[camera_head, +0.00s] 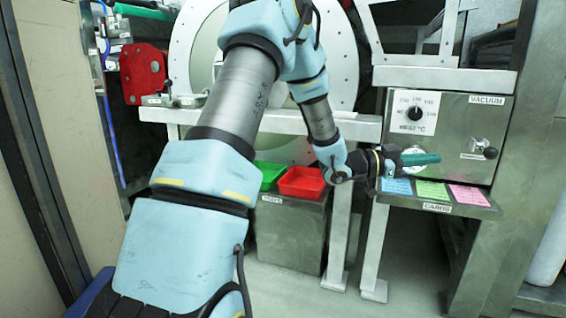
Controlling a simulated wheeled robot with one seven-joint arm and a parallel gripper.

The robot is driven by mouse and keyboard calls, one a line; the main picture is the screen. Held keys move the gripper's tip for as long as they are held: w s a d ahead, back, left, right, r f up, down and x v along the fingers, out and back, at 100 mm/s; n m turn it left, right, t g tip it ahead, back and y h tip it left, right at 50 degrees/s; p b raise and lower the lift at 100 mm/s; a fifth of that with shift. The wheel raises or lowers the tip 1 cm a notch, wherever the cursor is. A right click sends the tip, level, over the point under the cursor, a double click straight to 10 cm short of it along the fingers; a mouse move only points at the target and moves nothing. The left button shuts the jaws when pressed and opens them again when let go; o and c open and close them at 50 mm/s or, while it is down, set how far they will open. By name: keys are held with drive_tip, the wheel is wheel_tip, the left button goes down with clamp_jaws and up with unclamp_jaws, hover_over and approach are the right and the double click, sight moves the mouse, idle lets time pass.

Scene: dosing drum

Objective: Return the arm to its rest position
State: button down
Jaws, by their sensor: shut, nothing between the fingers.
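My arm reaches up from the lower left, bends at the top and comes down towards the right. My gripper (424,158) is at its end, pointing right, in front of the steel control panel (460,118) and above the card shelf (480,208). A slim teal-green piece at its tip looks like the closed fingers. The gripper appears shut and empty. It covers part of a round white dial on the panel. I cannot tell whether it touches the panel. The large round drum (340,60) behind is partly hidden by my arm.
The panel has a temperature knob (415,114) and a vacuum lever (490,152). Blue, green (432,190) and pink (469,196) cards lie on the shelf. A red tray (302,181) and a green tray (270,174) sit on a steel bin (290,233). Frame posts stand close to my wrist.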

drive_tip(key=w+a+f+n+t+y+p, duration=0.1)
drive_tip(key=w+a+f+n+t+y, duration=0.2)
drive_tip(key=a, duration=0.5)
drive_tip(key=w+a+f+n+t+y, duration=0.1)
drive_tip(key=w+a+n+t+y, duration=0.15)
drive_tip(key=a+n+y, duration=0.35)
drive_tip(key=w+a+f+n+t+y+p, duration=0.1)
drive_tip(key=w+a+f+n+t+y, duration=0.2)
drive_tip(key=a, duration=0.6)
drive_tip(key=s+a+f+n+g+y, duration=0.2)
drive_tip(key=s+a+n+g+y, duration=0.5)
drive_tip(key=s+a, duration=1.15)
wheel_tip(320, 180, up, 38)
drive_tip(key=s+p, duration=0.1)
drive_tip(key=p, duration=3.7)
drive_tip(key=shift+s+p, duration=0.3)
drive_tip(key=shift+p, duration=0.05)
drive_tip(key=shift+d+f, duration=0.1)
drive_tip(key=shift+f, duration=0.05)
